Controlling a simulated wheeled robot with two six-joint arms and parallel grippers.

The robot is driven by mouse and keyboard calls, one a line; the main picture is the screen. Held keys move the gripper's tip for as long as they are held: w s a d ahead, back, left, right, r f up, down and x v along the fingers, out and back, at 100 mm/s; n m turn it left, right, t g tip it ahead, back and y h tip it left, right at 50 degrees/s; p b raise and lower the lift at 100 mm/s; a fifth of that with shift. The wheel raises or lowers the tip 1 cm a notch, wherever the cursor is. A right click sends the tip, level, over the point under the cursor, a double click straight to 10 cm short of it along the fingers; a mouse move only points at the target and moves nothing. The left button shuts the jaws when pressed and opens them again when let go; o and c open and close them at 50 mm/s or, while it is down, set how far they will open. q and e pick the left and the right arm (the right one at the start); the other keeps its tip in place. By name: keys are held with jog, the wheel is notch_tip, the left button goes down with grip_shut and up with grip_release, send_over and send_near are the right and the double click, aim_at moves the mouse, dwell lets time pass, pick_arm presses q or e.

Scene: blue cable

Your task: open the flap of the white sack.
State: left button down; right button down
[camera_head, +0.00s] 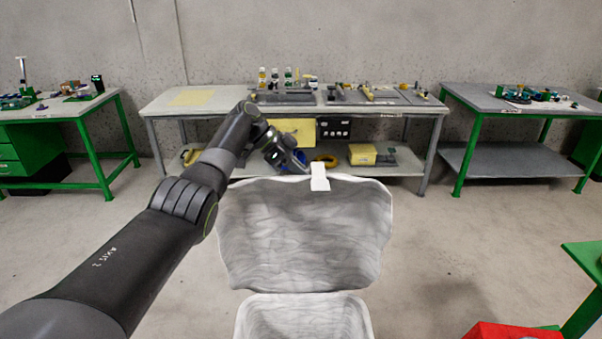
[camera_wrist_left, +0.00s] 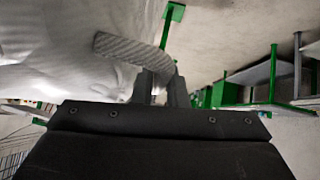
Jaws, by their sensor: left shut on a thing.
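The white sack (camera_head: 305,318) is at the bottom centre of the head view, with only its upper part in the picture. Its wide, wrinkled flap (camera_head: 305,235) stands raised above the opening, with a small white tab (camera_head: 320,178) at its top edge. My left gripper (camera_head: 306,169) is at that top edge, just left of the tab, and is shut on the flap. In the left wrist view, the fingers (camera_wrist_left: 162,88) are beside a grey woven strip (camera_wrist_left: 138,52) and the white cloth (camera_wrist_left: 60,45). The exact grip is partly hidden. My right gripper is not in view.
A grey workbench (camera_head: 220,99) with tools stands behind the sack. Green-framed benches stand at the left (camera_head: 60,108) and right (camera_head: 470,99). A red box (camera_head: 510,332) and a green table (camera_head: 585,262) are at the lower right. The floor around the sack is clear.

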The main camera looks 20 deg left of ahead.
pick_arm(q)
jog(key=shift+w+f, duration=0.15)
dwell(0.3)
jog(key=c, duration=1.5)
grip_release()
jog(key=shift+o, duration=0.2)
jog(key=shift+a, duration=0.1)
jog(key=v, duration=1.2)
jog(key=shift+b, duration=0.4)
